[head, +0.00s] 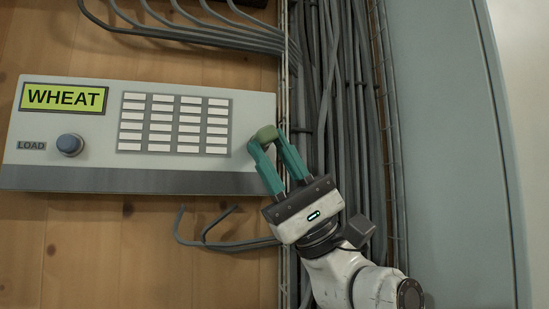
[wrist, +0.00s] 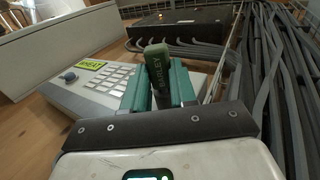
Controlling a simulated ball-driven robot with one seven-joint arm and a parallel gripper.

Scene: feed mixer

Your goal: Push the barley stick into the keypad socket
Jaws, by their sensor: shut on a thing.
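The barley stick (wrist: 158,68) is dark green and marked BARLEY in the wrist view. My gripper (head: 273,142) has teal fingers and is shut on the stick. In the head view only the stick's olive-green end (head: 266,133) shows between the fingertips. The gripper is at the right end of the grey keypad panel (head: 250,110). The panel has a green WHEAT display (head: 63,98), a blue LOAD knob (head: 70,144) and rows of white keys (head: 174,122). The keypad socket cannot be made out in either view.
A bundle of grey cables (head: 345,90) runs vertically right of the panel, behind my gripper. Loose cable ends (head: 225,243) hang below the panel. A large grey cabinet (head: 450,150) stands at the right.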

